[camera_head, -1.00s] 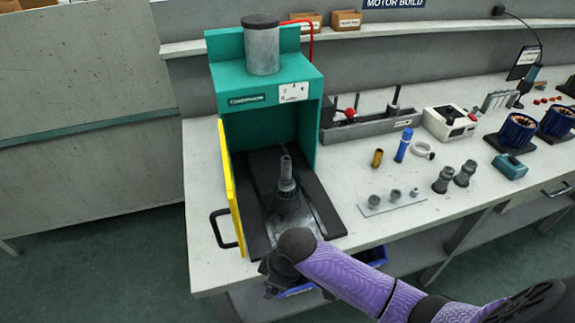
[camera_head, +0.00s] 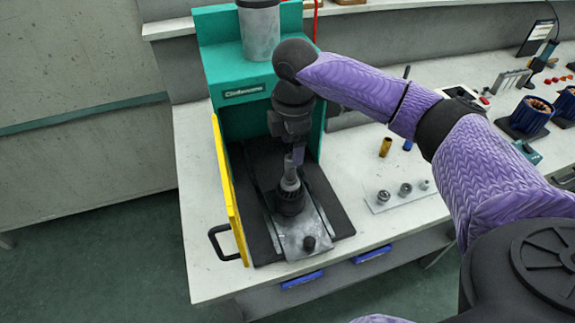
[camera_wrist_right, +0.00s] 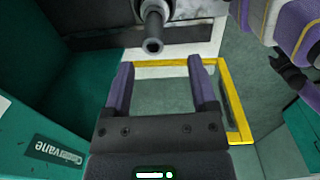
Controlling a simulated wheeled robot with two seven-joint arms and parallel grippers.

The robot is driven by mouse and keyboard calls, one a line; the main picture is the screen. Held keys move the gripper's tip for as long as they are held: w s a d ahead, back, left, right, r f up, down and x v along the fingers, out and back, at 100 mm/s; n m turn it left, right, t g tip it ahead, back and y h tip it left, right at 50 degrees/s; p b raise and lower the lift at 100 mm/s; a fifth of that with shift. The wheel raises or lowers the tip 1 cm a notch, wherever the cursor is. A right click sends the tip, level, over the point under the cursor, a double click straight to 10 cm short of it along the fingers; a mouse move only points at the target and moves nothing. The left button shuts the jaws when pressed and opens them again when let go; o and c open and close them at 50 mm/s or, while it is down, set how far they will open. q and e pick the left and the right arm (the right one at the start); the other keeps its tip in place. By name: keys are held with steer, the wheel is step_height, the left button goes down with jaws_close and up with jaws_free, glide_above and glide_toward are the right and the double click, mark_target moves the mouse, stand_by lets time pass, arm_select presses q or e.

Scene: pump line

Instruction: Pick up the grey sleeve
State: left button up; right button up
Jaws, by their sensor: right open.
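The grey sleeve (camera_head: 289,172) appears to be the slim grey tube standing upright on a dark round body on the fixture in the teal press. In the right wrist view its hollow end (camera_wrist_right: 153,45) shows beyond and between my finger tips, not held. My right gripper (camera_head: 297,157) is inside the press mouth at the upper part of the sleeve, its fingers partly hidden by the wrist. In the right wrist view the gripper (camera_wrist_right: 160,62) is open and empty. My left gripper is not in view.
The teal press (camera_head: 212,60) surrounds the fixture at back and right. A yellow door (camera_head: 228,185) with a black handle stands open on its left. Right of the press, a grey plate (camera_head: 398,199) holds small grey rings, with a brass cylinder (camera_head: 385,147) behind it.

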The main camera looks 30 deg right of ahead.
mark_target(291, 161)
steer(key=f, duration=0.1)
steer(key=f+b, duration=0.1)
steer(key=f, duration=0.1)
steer(key=w+f+b, duration=0.1)
steer(key=f, duration=0.1)
steer(key=shift+d+f, duration=0.15)
steer(key=shift+d, duration=0.05)
steer(key=shift+f, duration=0.45)
steer(key=shift+c, duration=0.2)
jaws_close()
